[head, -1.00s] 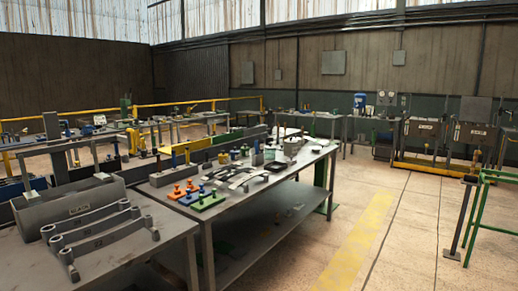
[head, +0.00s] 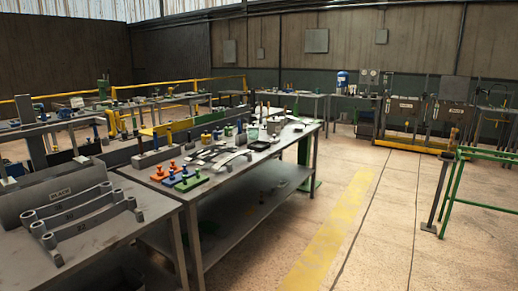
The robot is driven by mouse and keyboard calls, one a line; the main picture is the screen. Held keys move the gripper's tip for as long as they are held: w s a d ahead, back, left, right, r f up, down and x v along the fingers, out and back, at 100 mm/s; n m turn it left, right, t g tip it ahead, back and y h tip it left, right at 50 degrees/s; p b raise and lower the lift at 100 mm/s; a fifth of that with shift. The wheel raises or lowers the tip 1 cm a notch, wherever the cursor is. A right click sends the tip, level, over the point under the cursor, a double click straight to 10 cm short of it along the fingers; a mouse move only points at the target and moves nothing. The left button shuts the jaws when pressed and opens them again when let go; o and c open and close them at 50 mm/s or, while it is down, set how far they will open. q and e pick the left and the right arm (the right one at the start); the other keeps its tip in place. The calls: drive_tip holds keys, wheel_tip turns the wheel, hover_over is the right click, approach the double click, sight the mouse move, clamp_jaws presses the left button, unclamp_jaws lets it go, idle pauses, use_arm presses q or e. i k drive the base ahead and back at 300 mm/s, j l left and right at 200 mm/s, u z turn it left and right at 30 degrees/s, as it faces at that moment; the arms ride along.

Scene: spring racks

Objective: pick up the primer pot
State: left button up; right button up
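I cannot single out the primer pot for certain. Several small pots and jars stand toward the far end of the long grey workbench (head: 210,215), among them a pale greenish cup-like item (head: 253,133) and a dark one (head: 274,127). They are too small to identify. Neither of my grippers is in view.
Orange, blue and green pegged blocks (head: 186,182) sit on the long bench's near end. Right of it the floor is clear along a yellow strip (head: 335,225). A green rail frame (head: 462,190) stands at right.

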sight(244, 121)
drive_tip(key=i+l+z, duration=0.55)
drive_tip(key=i, duration=0.2)
drive_tip(key=i+z, duration=0.5)
drive_tip(key=i, duration=1.95)
